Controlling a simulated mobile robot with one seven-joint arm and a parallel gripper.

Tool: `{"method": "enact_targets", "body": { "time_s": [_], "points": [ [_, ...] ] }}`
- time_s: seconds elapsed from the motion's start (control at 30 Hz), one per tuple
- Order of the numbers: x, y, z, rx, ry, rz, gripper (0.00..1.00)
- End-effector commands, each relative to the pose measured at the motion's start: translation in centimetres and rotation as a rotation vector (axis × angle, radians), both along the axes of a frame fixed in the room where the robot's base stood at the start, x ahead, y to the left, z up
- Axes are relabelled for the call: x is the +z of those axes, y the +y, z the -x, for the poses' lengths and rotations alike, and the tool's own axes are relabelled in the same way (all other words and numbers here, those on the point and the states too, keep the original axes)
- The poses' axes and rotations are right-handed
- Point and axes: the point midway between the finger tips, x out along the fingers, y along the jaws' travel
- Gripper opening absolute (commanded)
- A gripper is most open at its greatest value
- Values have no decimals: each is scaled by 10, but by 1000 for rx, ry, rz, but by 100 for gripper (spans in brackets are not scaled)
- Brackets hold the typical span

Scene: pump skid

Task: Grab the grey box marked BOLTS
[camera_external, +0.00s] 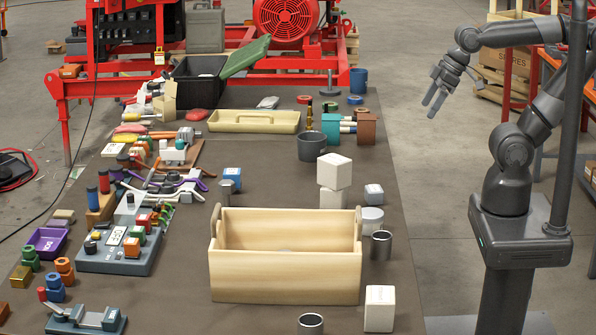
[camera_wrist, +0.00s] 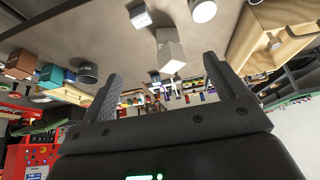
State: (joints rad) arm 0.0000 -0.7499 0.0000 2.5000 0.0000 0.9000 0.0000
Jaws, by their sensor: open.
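No BOLTS marking can be read in either view. A small grey-blue box (camera_external: 373,194) with a pale face stands near the table's right edge, right of two stacked off-white boxes (camera_external: 334,171). It seems to be the small pale box (camera_wrist: 140,18) at the top of the wrist view, with a dark mark too small to read. Another off-white box (camera_external: 380,308) stands at the front right. My gripper (camera_external: 431,108) is open and empty, raised in the air right of the table, apart from all boxes. Its two fingers (camera_wrist: 160,78) show spread in the wrist view.
A wooden tote (camera_external: 285,278) stands left of the small box. A round tin (camera_external: 371,219) and a metal cup (camera_external: 381,245) stand just in front of it. A dark grey pot (camera_external: 312,146) is behind the stack. The floor between my base and the table is clear.

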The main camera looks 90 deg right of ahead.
Motion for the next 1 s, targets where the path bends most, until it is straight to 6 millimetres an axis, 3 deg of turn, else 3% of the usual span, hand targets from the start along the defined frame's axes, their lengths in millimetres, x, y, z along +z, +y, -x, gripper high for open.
{"method": "enact_targets", "body": {
  "time_s": [0.13, 0.47, 0.67, 1.0],
  "points": [
    [0, 0, 0, 0, 0, 0, 77],
    [-2, -1, -4, 3, 13, 3, 76],
    [-19, -9, -32, 25, 98, 20, 76],
    [-74, -32, -90, 86, 284, 44, 76]
  ]
}}
